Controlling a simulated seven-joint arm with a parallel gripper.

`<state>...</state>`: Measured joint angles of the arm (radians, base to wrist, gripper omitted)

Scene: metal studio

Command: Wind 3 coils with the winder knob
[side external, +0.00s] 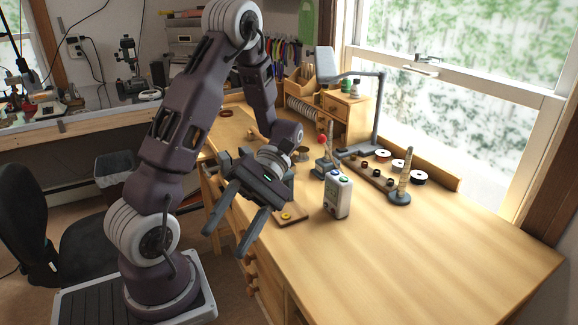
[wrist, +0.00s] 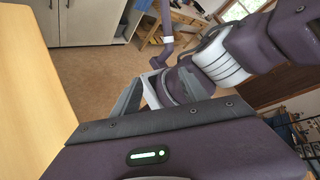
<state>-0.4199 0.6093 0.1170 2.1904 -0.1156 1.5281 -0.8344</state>
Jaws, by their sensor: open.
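The winder (side external: 323,167) stands on the wooden bench as a small grey unit with a pale upright spindle. A red knob (side external: 322,139) shows at its upper left. My gripper (side external: 225,243) is open and empty, its two fingers spread and pointing down to the lower left. It is off the bench's left edge, well to the left of the winder and apart from it. The wrist view shows my own arm and the floor, with no winder or knob in it. I cannot tell how many coils are wound.
A white-and-grey box with a green button (side external: 338,195) stands in front of the winder. A small wooden board (side external: 291,216) holds a yellow ring. Spools, a cone on a round base (side external: 400,196) and a grey lamp (side external: 378,110) stand behind. The bench's right front is clear.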

